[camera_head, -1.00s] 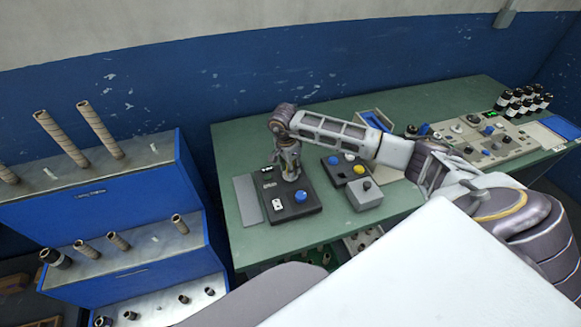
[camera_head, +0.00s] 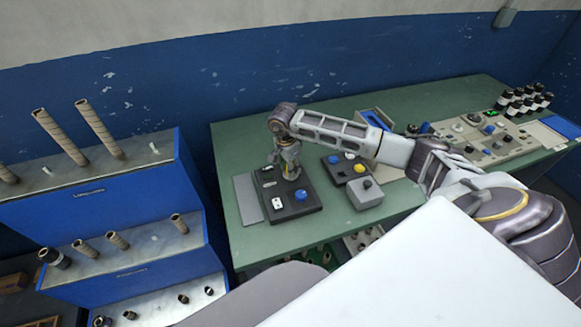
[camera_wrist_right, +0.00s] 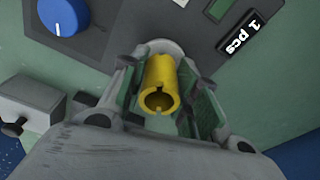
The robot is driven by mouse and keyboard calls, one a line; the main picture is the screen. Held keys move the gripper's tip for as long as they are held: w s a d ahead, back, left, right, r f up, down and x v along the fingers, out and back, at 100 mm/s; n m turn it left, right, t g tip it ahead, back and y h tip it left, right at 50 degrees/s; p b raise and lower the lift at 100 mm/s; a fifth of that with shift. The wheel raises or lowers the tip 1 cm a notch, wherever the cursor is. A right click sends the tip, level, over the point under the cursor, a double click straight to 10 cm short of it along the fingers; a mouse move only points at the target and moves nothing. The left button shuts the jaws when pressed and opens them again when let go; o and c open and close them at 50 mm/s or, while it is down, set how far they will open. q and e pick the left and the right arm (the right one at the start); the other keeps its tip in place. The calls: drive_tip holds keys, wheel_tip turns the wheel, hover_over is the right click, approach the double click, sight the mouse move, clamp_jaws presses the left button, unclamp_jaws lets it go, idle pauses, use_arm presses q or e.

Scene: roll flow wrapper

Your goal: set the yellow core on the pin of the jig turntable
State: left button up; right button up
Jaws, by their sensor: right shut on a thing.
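The yellow core (camera_wrist_right: 160,84), a short hollow tube with a notch in its near rim, is between the fingers of my right gripper (camera_wrist_right: 165,92). The gripper is shut on it. In the head view my right gripper (camera_head: 291,172) points down over the dark jig base (camera_head: 296,208), and I cannot make out the core there. Behind the core, the wrist view shows part of a pale round disc (camera_wrist_right: 168,46), apparently the jig turntable. The pin is hidden, and I cannot tell whether the core touches the disc. My left gripper is not in view.
The jig base carries a blue knob (camera_head: 301,195) and a "1 pcs" display (camera_wrist_right: 240,33). A grey box (camera_head: 365,193) and a button panel (camera_head: 344,168) stand to its right. A blue rack (camera_head: 90,205) with tubes is at the left. Green table (camera_head: 235,150) is bare behind the jig.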

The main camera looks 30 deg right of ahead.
drive_tip(key=o, duration=0.9)
drive_tip(key=shift+r, duration=0.1)
drive_tip(key=shift+c, duration=0.2)
drive_tip(key=o, duration=0.5)
drive_tip(key=shift+r, duration=0.1)
drive_tip(key=shift+r+p, duration=2.05)
drive_tip(key=shift+r, duration=1.85)
drive_tip(key=shift+s+f, duration=0.1)
